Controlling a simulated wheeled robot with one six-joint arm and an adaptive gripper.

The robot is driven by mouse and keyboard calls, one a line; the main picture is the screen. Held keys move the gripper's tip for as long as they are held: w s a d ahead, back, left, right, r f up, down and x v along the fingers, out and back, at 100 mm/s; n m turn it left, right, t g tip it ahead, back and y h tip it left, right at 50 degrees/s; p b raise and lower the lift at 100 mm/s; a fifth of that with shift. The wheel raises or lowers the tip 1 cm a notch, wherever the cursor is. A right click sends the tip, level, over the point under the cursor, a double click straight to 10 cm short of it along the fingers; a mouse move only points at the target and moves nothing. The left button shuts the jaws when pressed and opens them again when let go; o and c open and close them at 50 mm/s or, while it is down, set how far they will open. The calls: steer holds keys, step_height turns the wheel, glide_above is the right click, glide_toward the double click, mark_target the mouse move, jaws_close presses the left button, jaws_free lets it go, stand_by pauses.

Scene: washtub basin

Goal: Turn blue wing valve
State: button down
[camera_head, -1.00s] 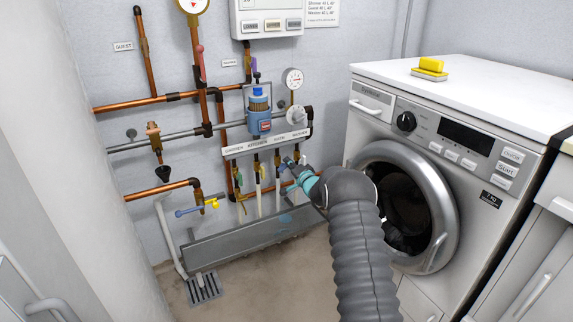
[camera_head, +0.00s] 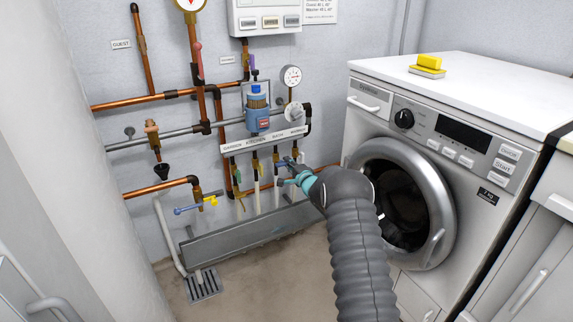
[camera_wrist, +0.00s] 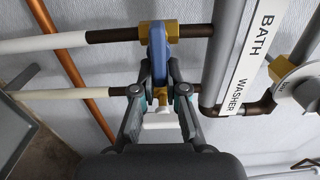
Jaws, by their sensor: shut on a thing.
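The blue wing valve (camera_wrist: 158,52) shows in the wrist view as a blue handle on a brass body of the upper white pipe. My gripper (camera_wrist: 160,75) has its two fingers closed in around the lower end of this handle. The fingers hide part of it, so the exact contact is hard to see. In the head view my gripper (camera_head: 291,174) reaches from the right to the pipes under the labelled manifold. A small blue part of the valve (camera_head: 285,163) shows at its tips.
The manifold label strip (camera_wrist: 248,62) reads BATH and WASHER. Brass fittings and white pipes crowd the fingers. Another blue lever (camera_head: 187,210) sits lower left, a metal trough (camera_head: 225,240) lies below, and the washing machine (camera_head: 475,110) stands at the right.

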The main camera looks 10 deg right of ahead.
steer(key=shift+a, duration=0.25)
steer(key=c, duration=1.2)
jaws_free()
steer(key=shift+a, duration=0.15)
steer(key=shift+d, duration=0.35)
steer(key=v, duration=1.2)
